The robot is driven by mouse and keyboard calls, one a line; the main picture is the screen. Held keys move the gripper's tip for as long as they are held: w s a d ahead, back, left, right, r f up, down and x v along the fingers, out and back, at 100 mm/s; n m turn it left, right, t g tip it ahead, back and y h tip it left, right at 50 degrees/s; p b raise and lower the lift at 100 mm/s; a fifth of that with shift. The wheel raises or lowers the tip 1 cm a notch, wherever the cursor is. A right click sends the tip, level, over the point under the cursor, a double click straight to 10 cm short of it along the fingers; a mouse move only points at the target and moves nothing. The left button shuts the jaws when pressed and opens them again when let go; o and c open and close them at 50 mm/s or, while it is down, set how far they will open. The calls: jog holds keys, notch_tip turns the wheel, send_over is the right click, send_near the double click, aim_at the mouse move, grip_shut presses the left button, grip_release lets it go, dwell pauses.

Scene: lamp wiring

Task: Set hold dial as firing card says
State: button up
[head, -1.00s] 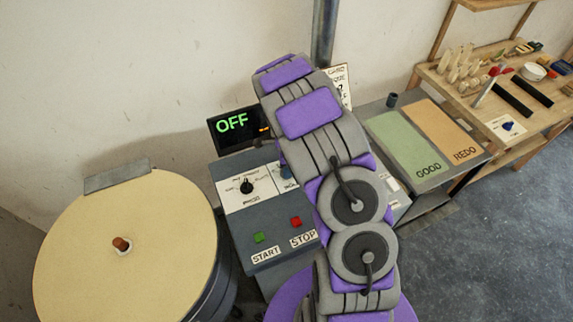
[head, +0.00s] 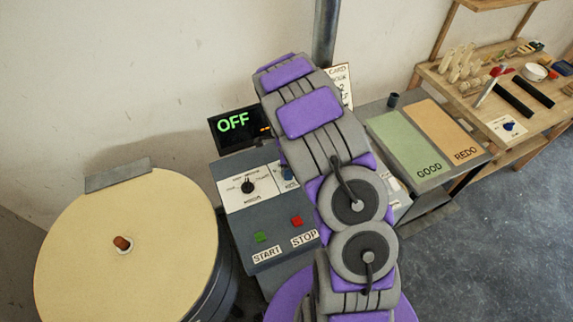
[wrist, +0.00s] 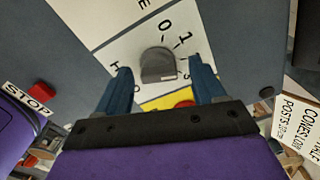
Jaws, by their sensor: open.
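In the wrist view, a dark grey dial (wrist: 158,66) stands on a white plate marked with 0, 1 and other figures. The two blue fingers of my gripper (wrist: 159,72) are open, one on either side of the dial; whether they touch it cannot be told. Letters under the dial are partly covered by the dial and fingers.
A second, black dial (head: 248,186) sits left on the control panel. A screen (head: 233,124) reads OFF. Below are a green START button (head: 260,237) and a red STOP button (head: 297,221). A round kiln (head: 90,250) stands left; GOOD and REDO mats (head: 447,135) lie right.

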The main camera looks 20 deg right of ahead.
notch_tip(320, 180, up, 17)
jog(key=shift+r, duration=0.15)
dwell(0.4)
dwell(0.4)
jog(key=s+a+n+b, duration=0.3)
jog(key=s+n, duration=0.4)
jog(key=s, duration=0.4)
jog(key=s+a+r+n+g+b, duration=0.1)
jog(key=s+a+n+b, duration=0.2)
jog(key=s+n, duration=0.4)
jog(key=s+a+n+b, duration=0.2)
jog(key=s+a+n, duration=0.2)
jog(key=s, duration=1.3)
jog(key=n, duration=0.3)
jog(key=shift+a+r+n+g+b, duration=0.3)
jog(key=shift+a+g+b, duration=0.05)
jog(key=shift+g+b, duration=0.05)
jog(key=shift+s, duration=0.1)
